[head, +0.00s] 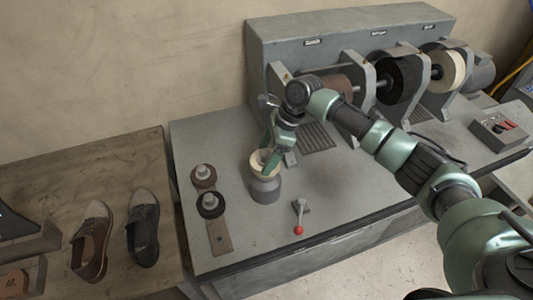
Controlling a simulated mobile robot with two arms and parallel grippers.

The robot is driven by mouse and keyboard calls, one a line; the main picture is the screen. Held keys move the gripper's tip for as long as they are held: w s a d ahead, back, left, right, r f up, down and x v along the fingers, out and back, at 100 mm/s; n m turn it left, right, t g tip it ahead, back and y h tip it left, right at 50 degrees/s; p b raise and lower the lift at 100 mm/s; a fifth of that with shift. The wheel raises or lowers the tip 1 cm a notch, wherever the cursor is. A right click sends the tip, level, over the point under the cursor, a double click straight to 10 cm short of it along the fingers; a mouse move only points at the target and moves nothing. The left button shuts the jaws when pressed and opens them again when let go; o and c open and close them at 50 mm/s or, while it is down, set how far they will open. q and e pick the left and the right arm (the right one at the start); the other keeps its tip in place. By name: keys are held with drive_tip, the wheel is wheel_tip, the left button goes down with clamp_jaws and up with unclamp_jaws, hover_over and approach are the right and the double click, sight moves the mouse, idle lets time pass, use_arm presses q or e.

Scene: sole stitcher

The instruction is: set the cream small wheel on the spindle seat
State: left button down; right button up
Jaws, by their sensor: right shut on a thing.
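The cream small wheel (256,160) is at the top of a short grey cylinder (265,190) on the grey bench. This cylinder looks like the spindle seat, though no label marks it. My right gripper (267,160) reaches down from above and is shut on the cream wheel. The fingers hide part of the wheel. I cannot tell whether the wheel rests fully on the cylinder or is held just above it. My left gripper is not in view.
A brown small wheel (203,182) and a black small wheel (211,211) stand left of the cylinder. A red-knobbed lever (299,216) is at the front. Behind is the machine housing (350,32) with large wheels. Shoes (143,235) lie on a wooden table at left.

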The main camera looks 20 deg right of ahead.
drive_tip(key=shift+f+p, duration=0.55)
drive_tip(key=shift+f, duration=1)
idle(0.4)
drive_tip(key=o, duration=1.6)
drive_tip(key=shift+r, duration=0.1)
drive_tip(key=b+v, duration=0.1)
drive_tip(key=v, duration=0.6)
drive_tip(key=shift+d+r+b, duration=0.15)
drive_tip(key=shift+r+b, duration=0.15)
drive_tip(key=shift+f, duration=0.1)
